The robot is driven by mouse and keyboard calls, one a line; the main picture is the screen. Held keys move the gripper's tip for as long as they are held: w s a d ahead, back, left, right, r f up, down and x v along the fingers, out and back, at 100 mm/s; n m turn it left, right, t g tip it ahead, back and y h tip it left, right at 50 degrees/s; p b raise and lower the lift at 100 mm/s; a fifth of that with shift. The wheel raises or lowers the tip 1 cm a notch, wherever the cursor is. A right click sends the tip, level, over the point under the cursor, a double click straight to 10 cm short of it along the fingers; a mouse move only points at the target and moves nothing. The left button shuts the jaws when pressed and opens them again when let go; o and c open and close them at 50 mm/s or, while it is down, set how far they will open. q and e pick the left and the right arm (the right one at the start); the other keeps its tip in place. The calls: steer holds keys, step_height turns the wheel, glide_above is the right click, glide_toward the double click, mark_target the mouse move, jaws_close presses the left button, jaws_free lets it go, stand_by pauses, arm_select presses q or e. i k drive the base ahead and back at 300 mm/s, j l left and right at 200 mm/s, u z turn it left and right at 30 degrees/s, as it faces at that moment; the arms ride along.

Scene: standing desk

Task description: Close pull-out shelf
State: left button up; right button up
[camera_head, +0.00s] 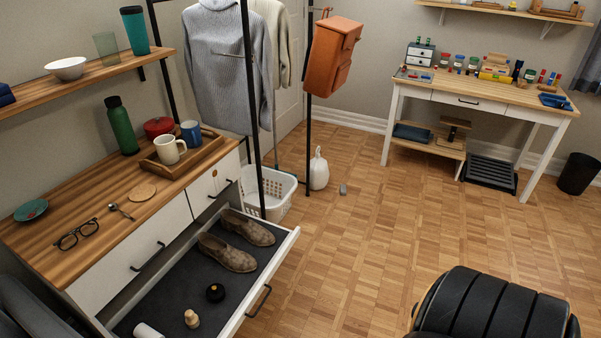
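The pull-out shelf (293,243) is extended from the lower part of the white cabinet (126,262) at the left. It has a white rim, a dark lining and a black handle (258,301) on its front. On it lie a pair of brown shoes (228,254), a round black object (215,292), a small wooden-looking object (192,318) and a white cylinder (148,331). The shelf's near end is cut off by the picture's lower edge. Neither of my grippers is in view.
The wooden cabinet top (92,205) holds a tray with mugs, a green bottle and glasses. A laundry basket (277,193) stands beyond the shelf. A black padded seat (495,305) is at the lower right. The parquet floor (345,255) between is clear.

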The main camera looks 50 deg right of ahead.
mark_target(182, 285)
steer(key=z, duration=1.1)
steer(key=i+l, duration=0.15)
steer(key=i+l+u, duration=0.4)
steer(key=i, duration=0.15)
steer(key=i+l+u, duration=0.4)
steer(key=i+l, duration=0.1)
steer(key=l, duration=0.05)
